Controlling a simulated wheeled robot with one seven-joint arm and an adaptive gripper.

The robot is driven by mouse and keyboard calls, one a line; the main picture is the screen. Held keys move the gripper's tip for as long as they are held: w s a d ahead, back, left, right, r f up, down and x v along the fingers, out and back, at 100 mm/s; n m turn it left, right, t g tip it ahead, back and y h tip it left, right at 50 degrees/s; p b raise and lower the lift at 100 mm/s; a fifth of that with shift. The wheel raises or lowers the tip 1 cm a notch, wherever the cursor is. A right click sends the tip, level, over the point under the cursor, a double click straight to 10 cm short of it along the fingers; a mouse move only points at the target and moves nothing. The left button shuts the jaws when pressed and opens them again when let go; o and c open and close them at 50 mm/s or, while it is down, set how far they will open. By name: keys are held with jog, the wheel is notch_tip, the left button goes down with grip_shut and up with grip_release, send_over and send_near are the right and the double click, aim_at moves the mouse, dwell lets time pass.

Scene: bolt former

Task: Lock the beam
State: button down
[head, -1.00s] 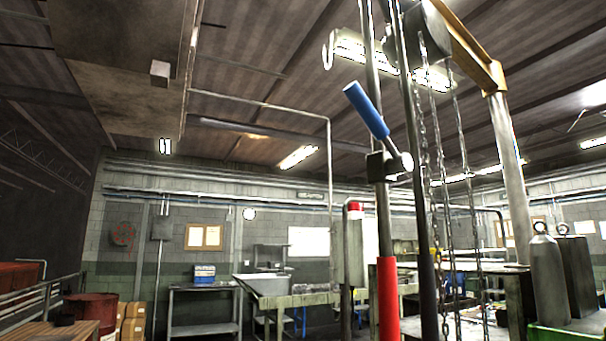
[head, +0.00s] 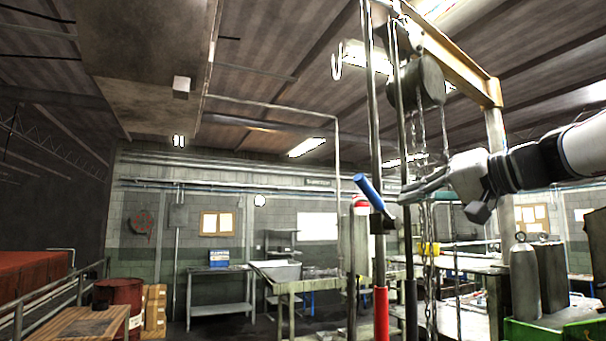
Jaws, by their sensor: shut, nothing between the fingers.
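The yellow beam (head: 455,55) runs overhead at the upper right and meets a grey post. A blue-handled lever (head: 372,193) sits on a dark block (head: 381,223) on an upright metal pole. The handle tilts up to the left. My gripper (head: 408,192) reaches in from the right, shut and empty, with its fingertips close to the right of the blue handle. I cannot tell whether they touch the lever or pole.
A second dark pole (head: 410,290) stands beside the first pole, which has a red sleeve (head: 381,314). Chains (head: 430,285) hang from a round hoist (head: 420,82) just right of them. A gas cylinder (head: 524,280) stands at lower right. The left floor holds a red barrel (head: 120,300).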

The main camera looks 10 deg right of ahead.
notch_tip(320, 180, up, 5)
jog(key=d+t, duration=0.1)
jog(key=d, duration=0.2)
send_over(381, 200)
jog(key=shift+w+a+f, duration=0.1)
jog(key=shift+w+a, duration=0.05)
jog(key=shift+w, duration=0.05)
jog(key=s+a+f+b, duration=0.1)
jog(key=a+f+b, duration=0.15)
jog(key=f, duration=0.25)
jog(key=s+a+f+b, duration=0.2)
jog(key=f+b, duration=0.2)
jog(key=f, duration=0.2)
jog(key=v, duration=0.9)
jog(key=shift+s+d+b, duration=0.2)
jog(key=shift+s+b, duration=0.15)
dwell(0.4)
